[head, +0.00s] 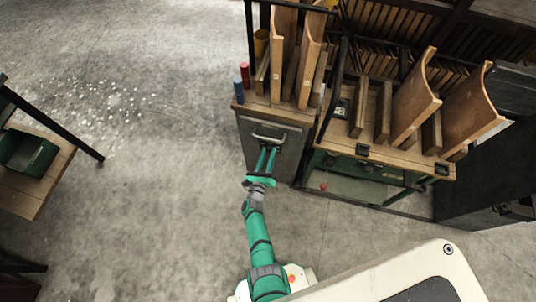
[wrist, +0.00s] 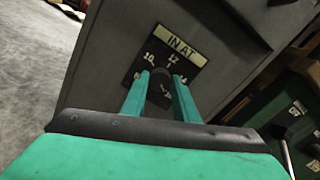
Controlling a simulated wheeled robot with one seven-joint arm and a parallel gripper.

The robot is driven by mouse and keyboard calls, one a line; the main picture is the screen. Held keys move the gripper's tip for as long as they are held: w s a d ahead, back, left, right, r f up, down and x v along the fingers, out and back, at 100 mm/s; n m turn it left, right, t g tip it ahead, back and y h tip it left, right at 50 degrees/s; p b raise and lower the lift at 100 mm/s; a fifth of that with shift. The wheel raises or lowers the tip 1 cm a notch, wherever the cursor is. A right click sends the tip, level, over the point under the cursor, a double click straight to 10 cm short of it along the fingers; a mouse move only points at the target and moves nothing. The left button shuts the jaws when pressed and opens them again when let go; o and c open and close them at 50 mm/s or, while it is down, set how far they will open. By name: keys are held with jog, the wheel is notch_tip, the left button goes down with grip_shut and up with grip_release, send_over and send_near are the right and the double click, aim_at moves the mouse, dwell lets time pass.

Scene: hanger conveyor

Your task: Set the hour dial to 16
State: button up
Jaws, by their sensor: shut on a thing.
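A dark dial plate labelled "IN AT" (wrist: 181,45) is on the front of a grey cabinet (wrist: 222,60) in the wrist view. The numbers 10 and 12 read clearly; the other numbers are partly hidden by my fingers or too small. My gripper (wrist: 162,76) has its two green fingers on either side of the dark round knob (wrist: 159,90) and is shut on it. A small pale mark shows on the knob's lower right; I cannot tell which hour it points to. In the head view my gripper (head: 267,150) reaches the cabinet front, just below a grey handle (head: 270,136); the dial is not readable there.
A workbench with curved wooden boards (head: 416,100) stands right of the cabinet. A red cylinder (head: 245,74) and a blue cylinder (head: 238,89) stand on the cabinet's top left. A wooden table with a green bin (head: 22,152) is at far left. The concrete floor between is clear.

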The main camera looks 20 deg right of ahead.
dwell(0.3)
jog(key=o, duration=1.1)
jog(key=shift+c, duration=0.2)
jog(key=v, duration=1)
jog(key=shift+s+a, duration=0.25)
jog(key=shift+s, duration=0.1)
